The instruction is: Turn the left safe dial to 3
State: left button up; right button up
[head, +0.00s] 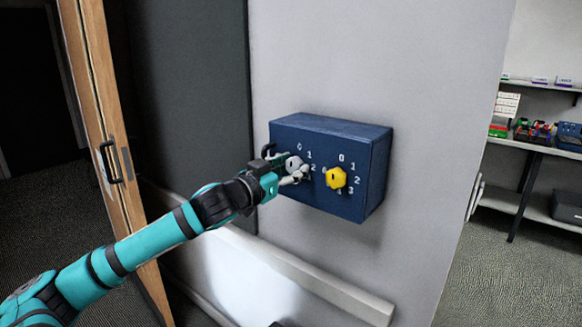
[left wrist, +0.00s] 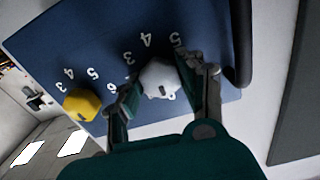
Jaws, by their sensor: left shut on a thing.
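The blue safe box (head: 330,135) is mounted on the grey wall. Its left dial is white-grey (head: 293,163), and its right dial is yellow (head: 336,177). White digits stand around both dials. My left gripper (head: 290,172) reaches in from the left and is shut on the left dial. In the left wrist view the white dial (left wrist: 159,76) sits between the two fingers of my left gripper (left wrist: 160,92), and the yellow dial (left wrist: 81,105) is to the left. The fingers hide part of the left dial's digits, and I cannot tell which number it points to. My right gripper is not in view.
A wooden door frame (head: 100,120) with a black handle stands at the left. A pale rail (head: 300,283) runs along the wall below the box. Shelves (head: 540,150) with small coloured items stand at the far right. The space in front of the box's right side is clear.

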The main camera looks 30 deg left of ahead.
pick_arm(q)
jog(key=m+p, duration=0.1)
jog(key=m, duration=0.2)
jog(key=shift+r, duration=0.15)
jog(key=m+p, duration=0.2)
jog(key=m, duration=0.1)
jog(key=shift+m, duration=0.4)
jog(key=m+p, duration=0.2)
jog(key=m, duration=0.4)
jog(key=shift+p, duration=0.35)
jog(key=m+p, duration=0.2)
jog(key=m, duration=0.4)
jog(key=shift+m+p, duration=0.3)
jog(key=shift+m, duration=0.1)
jog(key=m+p, duration=0.1)
jog(key=m, duration=0.3)
jog(key=shift+p, duration=0.35)
jog(key=shift+m+p, duration=0.4)
jog(key=shift+m, duration=0.7)
jog(key=shift+f, duration=0.2)
